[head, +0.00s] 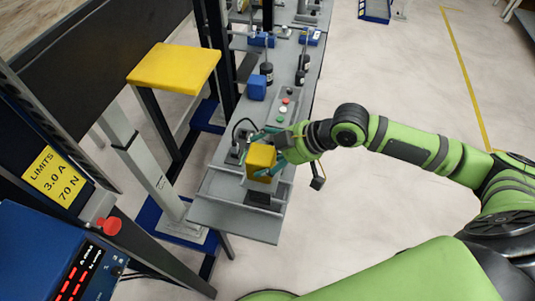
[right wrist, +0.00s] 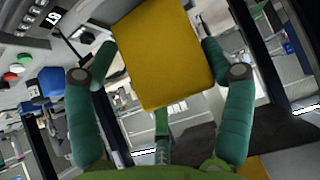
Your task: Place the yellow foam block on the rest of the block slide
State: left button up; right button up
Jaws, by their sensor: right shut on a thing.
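The yellow foam block (head: 261,161) is between the teal fingers of my right gripper (head: 270,149), over the near end of the grey bench. In the right wrist view, the block (right wrist: 163,58) fills the space between the two fingers of the right gripper (right wrist: 155,65) and looks tilted. Below the block in the head view is a grey ledge (head: 228,207) with a dark pad (head: 258,197). I cannot tell which part is the rest of the block slide, nor whether the block touches anything beneath. My left gripper is not in view.
A blue block (head: 257,87), dark cylinders and thin upright rods stand farther along the bench. A button box (head: 284,108) is just behind the gripper. A yellow-topped stand (head: 175,67) and dark posts are to the left. Open floor (head: 390,70) lies right.

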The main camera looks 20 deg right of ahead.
jog(key=shift+f, duration=0.7)
jog(key=o, duration=1)
jog(key=shift+o, duration=0.2)
jog(key=b+v, duration=0.2)
jog(key=v, duration=1)
